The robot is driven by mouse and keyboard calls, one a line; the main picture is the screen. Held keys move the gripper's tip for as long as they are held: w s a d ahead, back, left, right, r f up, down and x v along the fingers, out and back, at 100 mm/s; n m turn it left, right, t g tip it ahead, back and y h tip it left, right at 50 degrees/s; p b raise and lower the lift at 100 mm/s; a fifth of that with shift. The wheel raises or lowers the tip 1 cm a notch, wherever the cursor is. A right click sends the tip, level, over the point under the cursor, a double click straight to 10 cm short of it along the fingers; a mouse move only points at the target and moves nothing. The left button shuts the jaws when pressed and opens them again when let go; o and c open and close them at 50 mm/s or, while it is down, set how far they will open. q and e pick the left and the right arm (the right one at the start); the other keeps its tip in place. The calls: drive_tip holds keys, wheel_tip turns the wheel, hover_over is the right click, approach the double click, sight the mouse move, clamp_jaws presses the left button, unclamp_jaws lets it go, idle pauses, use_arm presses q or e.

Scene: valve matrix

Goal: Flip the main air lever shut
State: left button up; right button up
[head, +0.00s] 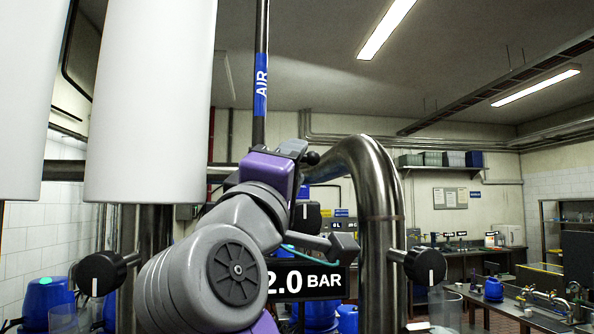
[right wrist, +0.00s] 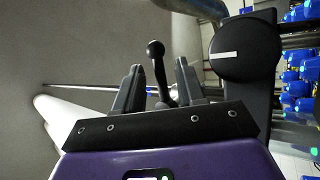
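The main air lever shows in the right wrist view as a black stem with a ball knob (right wrist: 156,50). It stands between the two fingers of my right gripper (right wrist: 158,82), with a gap to each finger. The fingers are open. In the head view my right gripper (head: 298,152) is at the pipe below the blue AIR label (head: 261,88). The ball knob (head: 312,158) peeks out beside the fingers; my arm hides most of the lever. My left gripper is not in view.
A round black knob with a white mark (right wrist: 245,52) is close beside the right finger. A thick bent steel pipe (head: 378,180) stands to the right. A 2.0 BAR display (head: 318,282) is partly behind my arm. White cylinders (head: 150,100) hang at left.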

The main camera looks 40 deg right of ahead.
drive_tip(key=b+v, duration=0.1)
drive_tip(key=v, duration=0.3)
drive_tip(key=shift+s+a+f+b, duration=0.1)
drive_tip(key=shift+a+f+b, duration=0.15)
drive_tip(key=shift+b, duration=0.15)
